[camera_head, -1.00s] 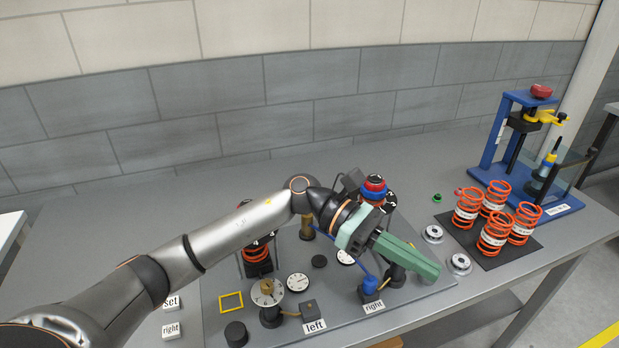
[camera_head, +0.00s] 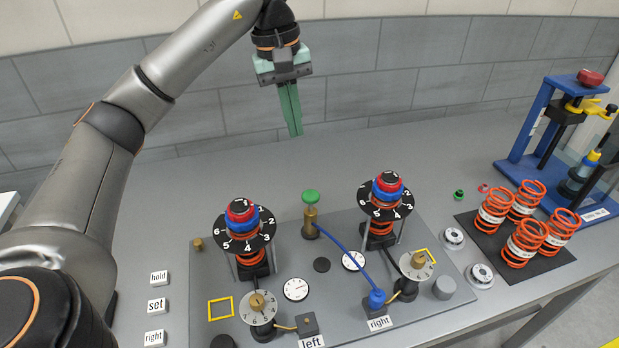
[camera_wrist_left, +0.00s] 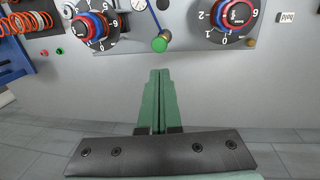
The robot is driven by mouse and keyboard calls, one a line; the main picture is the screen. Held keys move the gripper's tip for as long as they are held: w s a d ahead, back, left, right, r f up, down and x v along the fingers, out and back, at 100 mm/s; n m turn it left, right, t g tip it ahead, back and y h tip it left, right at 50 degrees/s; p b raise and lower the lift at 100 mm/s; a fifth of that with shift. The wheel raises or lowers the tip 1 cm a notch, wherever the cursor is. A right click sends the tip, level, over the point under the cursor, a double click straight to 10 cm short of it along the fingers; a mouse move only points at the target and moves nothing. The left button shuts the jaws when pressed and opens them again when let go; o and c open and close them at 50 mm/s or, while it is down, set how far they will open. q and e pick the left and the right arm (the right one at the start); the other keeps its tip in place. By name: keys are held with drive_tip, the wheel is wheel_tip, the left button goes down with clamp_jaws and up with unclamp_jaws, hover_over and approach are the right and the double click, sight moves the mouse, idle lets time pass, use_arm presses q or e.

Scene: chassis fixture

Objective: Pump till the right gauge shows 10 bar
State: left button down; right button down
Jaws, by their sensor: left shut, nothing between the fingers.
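The brass pump (camera_head: 310,229) with a green knob (camera_head: 310,196) stands upright on the grey fixture plate (camera_head: 210,265). A similar gauge (camera_head: 295,288) is on the left part. My left gripper (camera_head: 295,133) is shut and empty, pointing down, raised above and behind the pump. In the left wrist view the green knob (camera_wrist_left: 159,44) shows beyond the shut fingertips, apart from them. My right gripper is out of view.
Two spring columns with numbered black dials (camera_head: 246,243) (camera_head: 386,207) flank the pump. Knobbed dials (camera_head: 258,307) (camera_head: 417,264) stand in front. Orange springs (camera_head: 525,241) and a blue press (camera_head: 530,130) are at right. Bench behind the plate is clear.

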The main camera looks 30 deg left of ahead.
use_arm(q)
drive_tip(key=shift+d, duration=0.1)
drive_tip(key=b, duration=0.2)
approach(310, 194)
drive_tip(key=f, duration=0.5)
drive_tip(key=shift+w+d, duration=0.25)
drive_tip(key=shift+d, duration=0.05)
drive_tip(key=shift+w+d+f, duration=0.1)
drive_tip(key=shift+f, duration=0.8)
